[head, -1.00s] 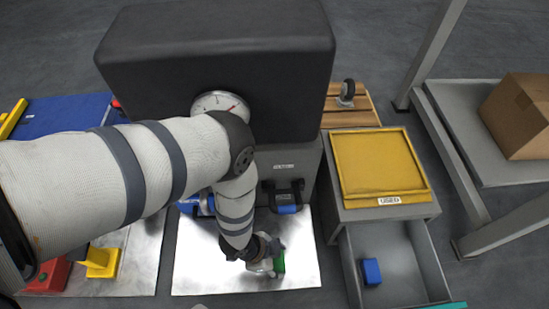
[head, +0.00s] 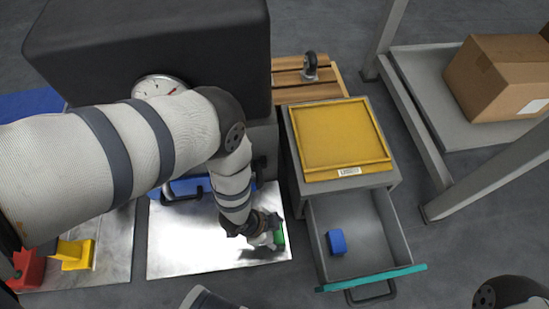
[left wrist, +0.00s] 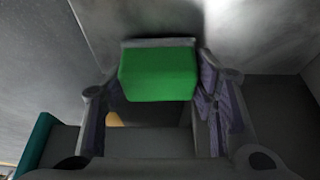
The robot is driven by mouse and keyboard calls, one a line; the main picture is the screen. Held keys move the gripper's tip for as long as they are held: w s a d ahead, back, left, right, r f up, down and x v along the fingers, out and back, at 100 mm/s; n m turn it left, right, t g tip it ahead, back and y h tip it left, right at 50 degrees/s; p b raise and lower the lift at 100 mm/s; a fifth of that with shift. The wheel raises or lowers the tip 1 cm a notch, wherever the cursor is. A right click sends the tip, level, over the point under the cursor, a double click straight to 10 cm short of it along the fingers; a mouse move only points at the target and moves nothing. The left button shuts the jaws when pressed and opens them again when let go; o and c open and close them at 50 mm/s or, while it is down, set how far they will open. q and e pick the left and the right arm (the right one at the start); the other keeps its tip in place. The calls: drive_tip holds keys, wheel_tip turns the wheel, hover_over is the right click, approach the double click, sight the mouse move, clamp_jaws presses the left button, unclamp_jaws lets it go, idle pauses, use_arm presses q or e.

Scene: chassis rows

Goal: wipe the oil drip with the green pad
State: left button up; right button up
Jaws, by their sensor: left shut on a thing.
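My left gripper (head: 264,236) is shut on the green pad (head: 280,236), low over the right part of the shiny metal sheet (head: 185,245). In the left wrist view the pad (left wrist: 158,74) sits between the two fingers (left wrist: 155,105). I cannot tell whether the pad touches the sheet. I cannot make out the oil drip in either view; the arm and gripper cover part of the sheet. My right gripper is not in view.
Right of the sheet, a grey cabinet carries a yellow tray (head: 340,135). Its drawer (head: 375,235) is open, with a blue block (head: 337,242) inside and a teal front (head: 372,278). A dark machine (head: 150,45) stands behind the sheet. Yellow and red blocks lie left.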

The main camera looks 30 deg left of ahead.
use_arm(q)
drive_tip(key=r+p, duration=0.1)
drive_tip(key=r, duration=0.2)
drive_tip(key=shift+a+r, duration=0.2)
drive_tip(key=shift+r+p, duration=1.75)
drive_tip(key=shift+r, duration=0.5)
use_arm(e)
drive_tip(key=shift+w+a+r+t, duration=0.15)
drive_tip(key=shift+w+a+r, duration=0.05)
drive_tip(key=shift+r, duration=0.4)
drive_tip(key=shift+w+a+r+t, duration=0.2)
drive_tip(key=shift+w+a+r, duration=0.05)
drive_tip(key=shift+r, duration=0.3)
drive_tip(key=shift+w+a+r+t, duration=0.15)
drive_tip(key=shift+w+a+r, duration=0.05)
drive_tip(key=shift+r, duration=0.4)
